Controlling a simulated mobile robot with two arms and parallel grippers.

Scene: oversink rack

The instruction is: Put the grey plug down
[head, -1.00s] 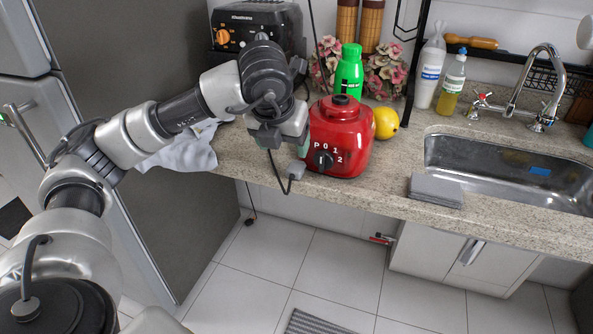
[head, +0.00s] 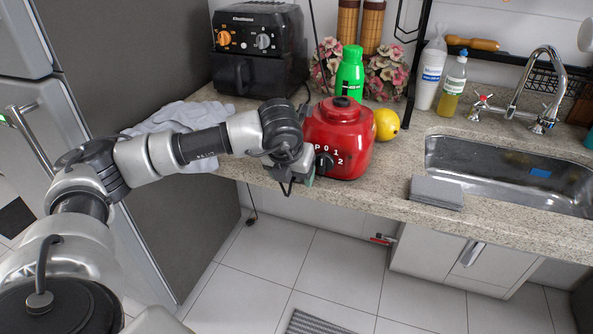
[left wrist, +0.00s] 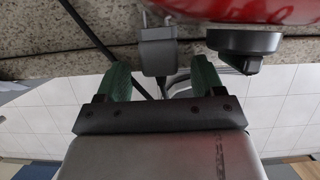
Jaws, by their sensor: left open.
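The grey plug (left wrist: 157,50) shows in the left wrist view at the counter's front edge, with its dark cord running off beside it. My left gripper (left wrist: 162,80) is open, with one green finger on each side of the plug and a gap to each. In the head view my left gripper (head: 303,172) is low at the counter's front edge, just left of the red blender base (head: 340,140). The plug is hidden there behind the gripper; a bit of dark cord hangs below. My right gripper is not in view.
The blender's black knob (left wrist: 243,45) is close to the right finger. A lemon (head: 387,124), a green bottle (head: 349,74) and a black air fryer (head: 258,50) stand behind. A grey cloth (head: 436,192) lies by the sink (head: 510,165). Counter between blender and cloth is clear.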

